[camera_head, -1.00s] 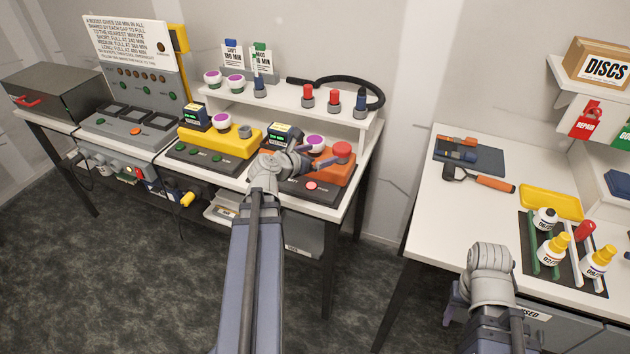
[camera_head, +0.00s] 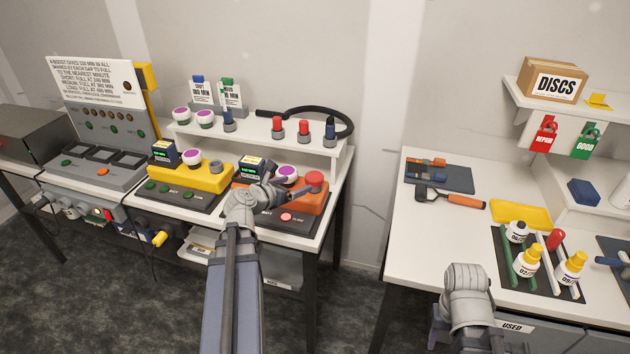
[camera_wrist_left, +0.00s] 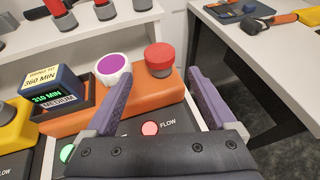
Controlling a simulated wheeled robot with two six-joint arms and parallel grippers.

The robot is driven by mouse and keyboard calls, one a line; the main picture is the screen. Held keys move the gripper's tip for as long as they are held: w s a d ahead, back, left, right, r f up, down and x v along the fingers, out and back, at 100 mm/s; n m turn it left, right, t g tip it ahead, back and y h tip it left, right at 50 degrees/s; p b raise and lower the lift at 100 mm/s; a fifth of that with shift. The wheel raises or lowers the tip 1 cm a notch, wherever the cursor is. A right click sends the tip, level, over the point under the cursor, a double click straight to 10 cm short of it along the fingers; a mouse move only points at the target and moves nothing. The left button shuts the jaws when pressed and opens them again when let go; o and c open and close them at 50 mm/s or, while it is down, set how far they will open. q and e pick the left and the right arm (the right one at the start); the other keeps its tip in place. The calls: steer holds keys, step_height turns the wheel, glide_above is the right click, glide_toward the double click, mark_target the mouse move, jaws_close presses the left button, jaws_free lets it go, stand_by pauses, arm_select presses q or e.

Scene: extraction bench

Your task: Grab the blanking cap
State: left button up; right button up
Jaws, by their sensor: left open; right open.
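A red cap with a grey lower part (camera_head: 314,180) sits on the orange unit (camera_head: 308,201) at the right end of the left bench; it looks like the blanking cap. It also shows in the left wrist view (camera_wrist_left: 159,56), beyond and between the purple fingertips. My left gripper (camera_wrist_left: 158,82) is open and empty over the front of the orange unit, apart from the cap. In the head view my left wrist hides part of the unit. My right gripper (camera_head: 440,322) is open near the right bench's front edge, its fingers mostly hidden by its wrist.
A purple-topped white cap (camera_wrist_left: 113,69) and a display (camera_wrist_left: 55,95) stand left of the red cap. A yellow unit (camera_head: 205,178) is further left. The shelf behind (camera_head: 250,140) holds small red and blue pieces and a black hose (camera_head: 340,115).

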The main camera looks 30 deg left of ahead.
mark_target(313, 177)
arm_select(q)
steer(key=b+x, duration=0.1)
steer(key=x, duration=0.2)
steer(key=b+x, duration=0.1)
steer(key=x, duration=0.1)
steer(key=shift+w+d+f, duration=0.1)
steer(key=shift+w+f, duration=0.15)
steer(key=shift+f, duration=0.2)
steer(key=shift+b+x, duration=0.75)
steer(key=shift+x, duration=1.95)
steer(key=shift+r, duration=0.25)
steer(key=shift+c, duration=0.7)
steer(key=c, duration=1)
arm_select(e)
step_height(313, 177, down, 4)
steer(key=shift+f, duration=0.2)
steer(key=shift+r, duration=0.1)
arm_select(q)
step_height(313, 177, up, 10)
steer(key=p, duration=1)
arm_select(e)
step_height(313, 177, up, 10)
